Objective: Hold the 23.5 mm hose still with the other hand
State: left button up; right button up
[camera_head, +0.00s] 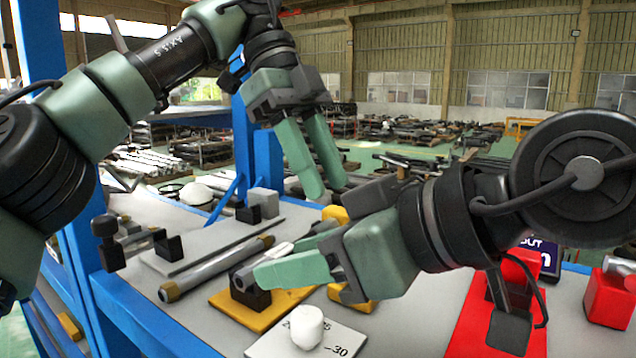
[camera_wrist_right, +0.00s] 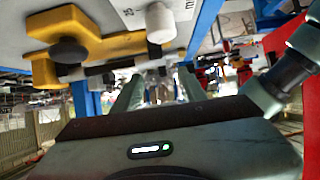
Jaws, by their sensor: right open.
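A grey tube with tan ends (camera_head: 215,268), possibly the 23.5 mm hose, lies across the bench at the left; no size mark on it is readable. My right gripper (camera_head: 272,258) reaches in from the right, its fingers apart, over a yellow stand (camera_head: 228,305) with a black block (camera_head: 250,292). In the right wrist view nothing lies between the right fingers (camera_wrist_right: 160,88); a dark bar (camera_wrist_right: 105,70) runs beyond them beside a yellow stand (camera_wrist_right: 75,35). My left gripper (camera_head: 325,192) hangs above and behind the right one, fingers pointing down, with nothing visibly held; its opening is unclear.
A white cylinder (camera_head: 307,322) stands on a pale plate (camera_head: 270,346) with partly readable numbers. A grey plate (camera_head: 215,245) and black blocks (camera_head: 168,247) lie at the left. Red blocks (camera_head: 608,298) and a red mat (camera_head: 470,325) are at the right. Blue posts (camera_head: 262,165) frame the bench.

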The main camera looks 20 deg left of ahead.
aim_at(248, 273)
jog(key=shift+a+f, duration=0.2)
jog(key=shift+a, duration=0.05)
jog(key=x, duration=0.7)
jog(key=shift+r, duration=0.1)
jog(key=shift+s, duration=0.1)
grip_shut()
dwell(1.9)
